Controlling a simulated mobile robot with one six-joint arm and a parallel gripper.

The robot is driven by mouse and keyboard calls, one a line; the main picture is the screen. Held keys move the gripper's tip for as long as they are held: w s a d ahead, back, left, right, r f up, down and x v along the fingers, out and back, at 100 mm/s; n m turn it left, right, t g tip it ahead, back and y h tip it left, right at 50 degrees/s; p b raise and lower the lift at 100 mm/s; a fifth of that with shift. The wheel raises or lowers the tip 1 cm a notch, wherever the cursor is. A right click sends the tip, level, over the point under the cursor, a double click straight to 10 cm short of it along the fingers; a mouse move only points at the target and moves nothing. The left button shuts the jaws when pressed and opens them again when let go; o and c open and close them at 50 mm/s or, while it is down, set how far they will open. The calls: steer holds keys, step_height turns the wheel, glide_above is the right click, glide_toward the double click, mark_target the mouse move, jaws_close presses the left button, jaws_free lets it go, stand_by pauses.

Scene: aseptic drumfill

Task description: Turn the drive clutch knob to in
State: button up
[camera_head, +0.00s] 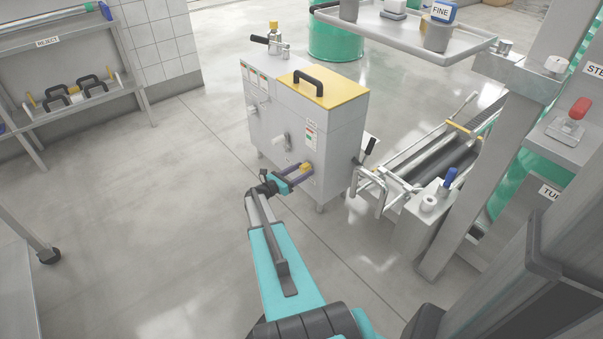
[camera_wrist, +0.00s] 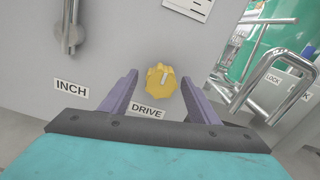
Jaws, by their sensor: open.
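The drive clutch knob (camera_wrist: 160,80) is yellow and lobed, with a pale mark on its face. It sits on the grey cabinet front above a DRIVE label (camera_wrist: 147,112) in the wrist view. In the head view the knob (camera_head: 305,167) is low on the cabinet (camera_head: 338,135). My gripper (camera_wrist: 160,85) is open, with a purple finger on each side of the knob and visible gaps to it. In the head view my gripper (camera_head: 299,171) reaches the cabinet front at the knob. I cannot read any in or out marking.
An INCH label (camera_wrist: 71,90) and a metal lever (camera_wrist: 68,30) are left of the knob. Bent metal tubes (camera_wrist: 265,75) stand to the right. A roller conveyor (camera_head: 440,155) is right of the cabinet in the head view. The floor left of the cabinet is clear.

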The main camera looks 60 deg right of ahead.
steer(key=shift+s+d, duration=0.1)
steer(key=shift+d, duration=0.15)
